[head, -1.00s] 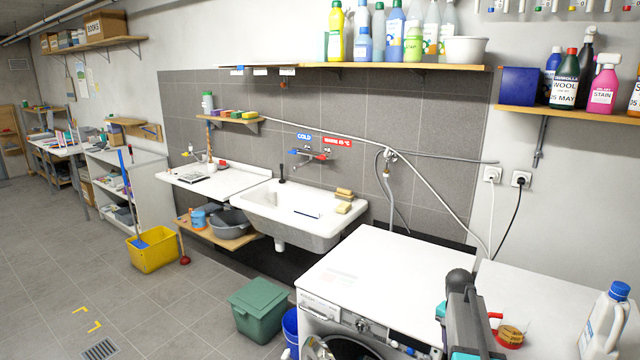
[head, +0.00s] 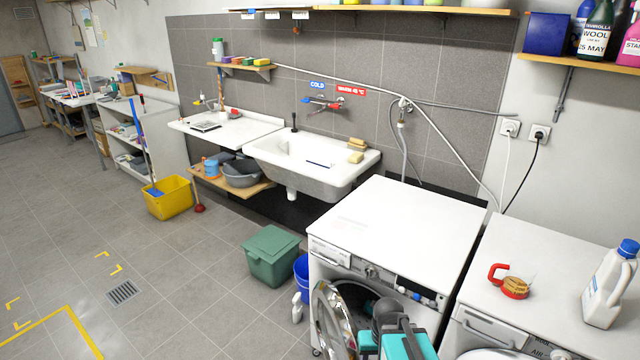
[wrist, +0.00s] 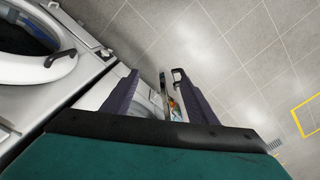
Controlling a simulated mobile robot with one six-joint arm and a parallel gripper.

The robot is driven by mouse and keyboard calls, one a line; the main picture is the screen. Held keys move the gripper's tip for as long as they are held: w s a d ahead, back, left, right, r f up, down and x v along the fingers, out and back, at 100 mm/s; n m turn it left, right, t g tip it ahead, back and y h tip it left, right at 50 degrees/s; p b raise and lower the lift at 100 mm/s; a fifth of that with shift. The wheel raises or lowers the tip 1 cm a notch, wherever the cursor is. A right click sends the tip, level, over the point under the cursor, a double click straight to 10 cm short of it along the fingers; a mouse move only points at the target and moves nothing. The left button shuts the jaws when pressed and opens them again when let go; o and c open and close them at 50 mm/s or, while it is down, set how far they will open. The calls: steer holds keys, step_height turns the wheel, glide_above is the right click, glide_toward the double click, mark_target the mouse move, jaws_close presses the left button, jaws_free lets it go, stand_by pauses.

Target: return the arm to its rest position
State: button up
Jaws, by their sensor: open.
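My arm, teal and dark grey, shows at the bottom of the head view, in front of the open washing machine (head: 395,235). My gripper (wrist: 156,72) shows in the wrist view with its two dark fingers apart and nothing held between them. Its fingertips cannot be made out in the head view. The washer's open round door (head: 328,322) is just left of my arm in the head view. What seems to be that door, seen edge-on with coloured reflections, shows beyond and between the fingers in the wrist view (wrist: 172,104).
A second white machine (head: 560,255) carries a red-handled amber item (head: 513,286) and a white bottle (head: 608,285). A green bin (head: 272,257), blue bucket (head: 302,274) and white spray bottle (head: 296,307) stand left of the washer. The floor farther left is open.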

steer(key=s+f+g+b, duration=0.5)
steer(key=s+f+b, duration=0.1)
steer(key=s+f, duration=1.8)
steer(key=shift+s+d+f+g, duration=0.15)
steer(key=shift+s+f+g, duration=0.2)
steer(key=shift+s, duration=0.45)
steer(key=shift+r, duration=0.1)
